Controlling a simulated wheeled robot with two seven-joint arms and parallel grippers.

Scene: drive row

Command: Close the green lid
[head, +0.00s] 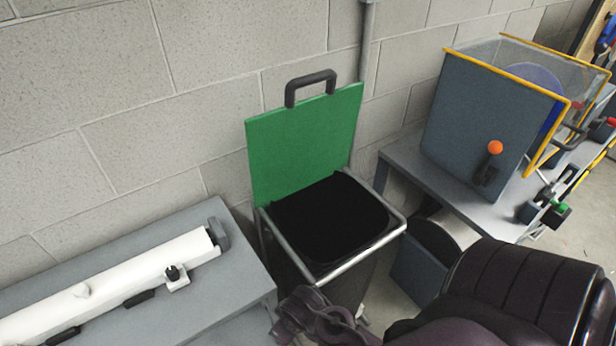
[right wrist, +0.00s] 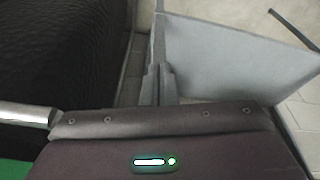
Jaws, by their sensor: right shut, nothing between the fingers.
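The green lid (head: 300,140) stands upright, open, at the back of a bin frame, with a black handle (head: 310,86) on its top edge. In front of it the bin's black-lined opening (head: 330,220) is uncovered inside a metal rim (head: 362,256). My right arm comes in from the lower right, and its dark purple hand is low in front of the bin. In the right wrist view my right gripper (right wrist: 158,84) is shut and empty, beside the black liner (right wrist: 60,55). A green patch, likely the lid (right wrist: 14,170), shows at the lower left. My left gripper is out of view.
A grey bench (head: 215,285) with a white channel (head: 110,285) stands at the left. A grey table (head: 400,160) with a blue-grey, yellow-edged box (head: 480,120) is at the right. A blue-grey container (head: 418,272) sits on the floor beside the bin. A block wall is behind.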

